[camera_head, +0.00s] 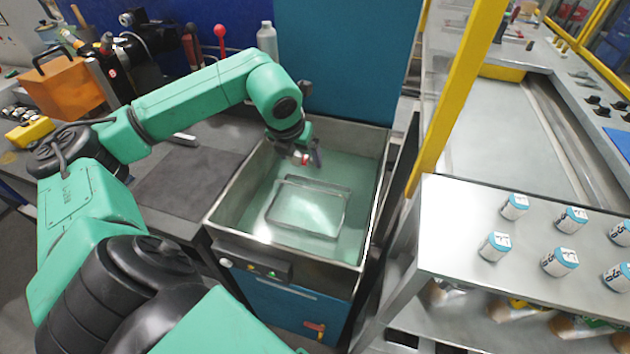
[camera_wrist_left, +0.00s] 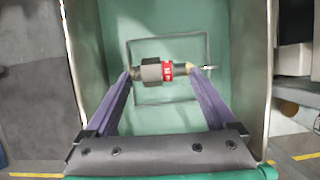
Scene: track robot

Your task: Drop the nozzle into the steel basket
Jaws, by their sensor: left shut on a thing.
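The nozzle (camera_wrist_left: 152,71), a small metal fitting with a red band, lies crosswise between the purple fingers of my left gripper (camera_wrist_left: 160,72). The gripper (camera_head: 308,158) is shut on it, over the back part of an open steel tank. The steel basket (camera_head: 271,216) is a rectangular, thin-rimmed frame low in the tank. In the wrist view the basket's outline (camera_wrist_left: 209,55) shows behind the nozzle, which is held above it. The nozzle is small and partly hidden by the fingers in the head view. My right gripper is not in view.
The tank (camera_head: 222,208) has raised steel walls and a green inside. A dark mat (camera_head: 185,185) lies on the bench to its left. A yellow post (camera_head: 455,95) and a shelf with several small cans (camera_head: 495,246) stand to its right. A blue panel (camera_head: 345,60) rises behind.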

